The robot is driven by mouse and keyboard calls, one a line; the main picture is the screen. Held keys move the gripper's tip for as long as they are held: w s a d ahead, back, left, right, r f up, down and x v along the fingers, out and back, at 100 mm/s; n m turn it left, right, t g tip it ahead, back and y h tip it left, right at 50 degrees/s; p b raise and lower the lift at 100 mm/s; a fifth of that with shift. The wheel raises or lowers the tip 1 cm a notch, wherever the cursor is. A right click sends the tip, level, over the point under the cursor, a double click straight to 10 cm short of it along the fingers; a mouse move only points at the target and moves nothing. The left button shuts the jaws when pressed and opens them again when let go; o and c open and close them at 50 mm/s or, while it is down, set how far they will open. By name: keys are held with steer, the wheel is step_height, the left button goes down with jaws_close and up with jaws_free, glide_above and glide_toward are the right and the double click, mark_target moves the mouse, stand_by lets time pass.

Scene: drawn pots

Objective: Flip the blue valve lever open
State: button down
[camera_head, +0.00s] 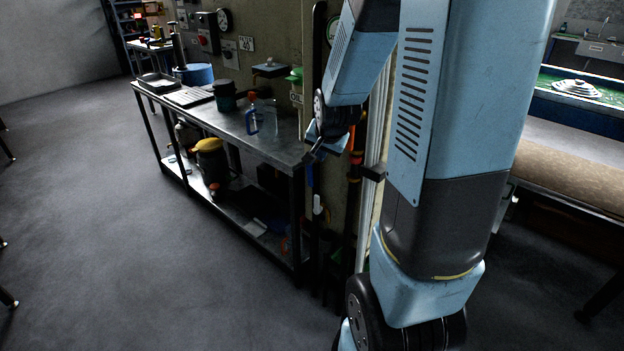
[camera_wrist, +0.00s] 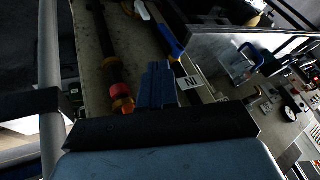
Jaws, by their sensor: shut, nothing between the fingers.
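My gripper (camera_wrist: 158,72) points up the wrist view with its dark blue fingers together and nothing between them. In the head view my gripper (camera_head: 312,156) is small and dark, in front of the wall end beside the bench. A slim blue handle (camera_wrist: 170,40) lies beyond the fingertips in the wrist view, slightly right. It also shows below my gripper in the head view (camera_head: 309,174). It may be the blue valve lever, but I cannot tell for sure. A dark pipe (camera_wrist: 108,50) with a red and orange fitting (camera_wrist: 122,103) runs left of the fingers.
A metal workbench (camera_head: 225,125) stands left of my arm, with a blue spray bottle (camera_head: 251,121) and pots on it. A small white label (camera_wrist: 190,82) is close right of the fingers. A light post (camera_wrist: 50,90) stands at the wrist view's left. Open floor (camera_head: 90,200) lies left.

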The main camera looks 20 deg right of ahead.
mark_target(311, 182)
steer(key=shift+w+d+f+m, duration=0.6)
steer(key=shift+w+f, duration=1.5)
steer(key=shift+f, duration=1)
steer(key=shift+w+d+f+m, duration=0.55)
steer(key=shift+w+f, duration=1.5)
steer(key=shift+f, duration=1)
steer(key=shift+w+d+f+m, duration=0.45)
steer(key=shift+w+d+f, duration=0.3)
steer(key=shift+w+f, duration=1.85)
steer(key=shift+s+f, duration=0.45)
steer(key=shift+f, duration=0.05)
steer(key=shift+w+a+f, duration=0.2)
steer(key=shift+w+a, duration=0.15)
steer(key=shift+w, duration=0.25)
